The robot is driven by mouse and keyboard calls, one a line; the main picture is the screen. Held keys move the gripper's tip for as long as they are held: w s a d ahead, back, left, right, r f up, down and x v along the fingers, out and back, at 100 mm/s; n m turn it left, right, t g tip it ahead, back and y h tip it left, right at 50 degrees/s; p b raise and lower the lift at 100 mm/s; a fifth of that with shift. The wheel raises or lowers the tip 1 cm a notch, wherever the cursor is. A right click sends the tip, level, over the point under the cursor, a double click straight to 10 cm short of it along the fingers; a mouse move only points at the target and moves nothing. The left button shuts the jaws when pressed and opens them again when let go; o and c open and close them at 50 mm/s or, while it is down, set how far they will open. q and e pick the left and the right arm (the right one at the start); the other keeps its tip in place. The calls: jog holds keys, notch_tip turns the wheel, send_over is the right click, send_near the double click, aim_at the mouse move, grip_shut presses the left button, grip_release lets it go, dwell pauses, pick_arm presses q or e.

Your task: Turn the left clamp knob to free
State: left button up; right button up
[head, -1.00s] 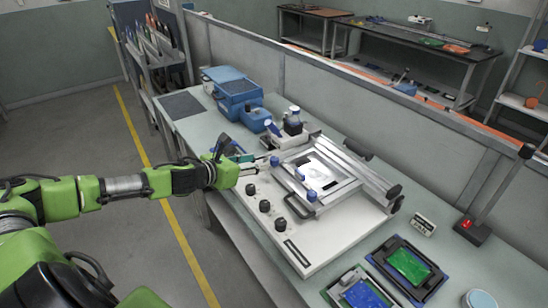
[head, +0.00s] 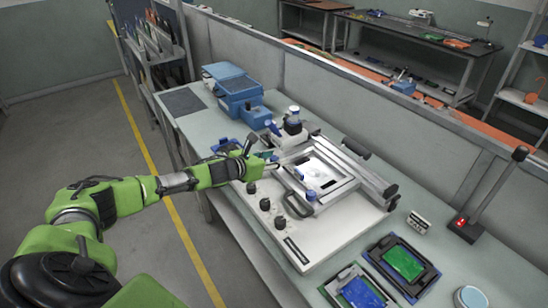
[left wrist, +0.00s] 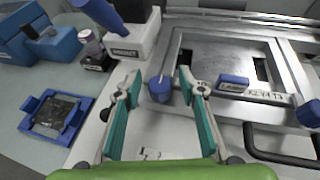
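The left clamp knob is a small blue cap on the near left side of the printing frame. In the left wrist view the knob (left wrist: 159,90) sits between my left gripper's (left wrist: 158,80) two teal-padded fingertips. A gap shows on both sides, so the fingers are open and do not appear to touch it. In the head view my left gripper (head: 268,160) is over the left corner of the white base plate (head: 285,235) and largely covers the knob. The metal frame (left wrist: 215,48) lies just beyond. My right gripper is not in view.
Black knobs (head: 265,204) and a black handle (head: 297,206) are at the front.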

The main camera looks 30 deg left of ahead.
pick_arm(q)
jog(key=shift+c, duration=0.4)
grip_shut()
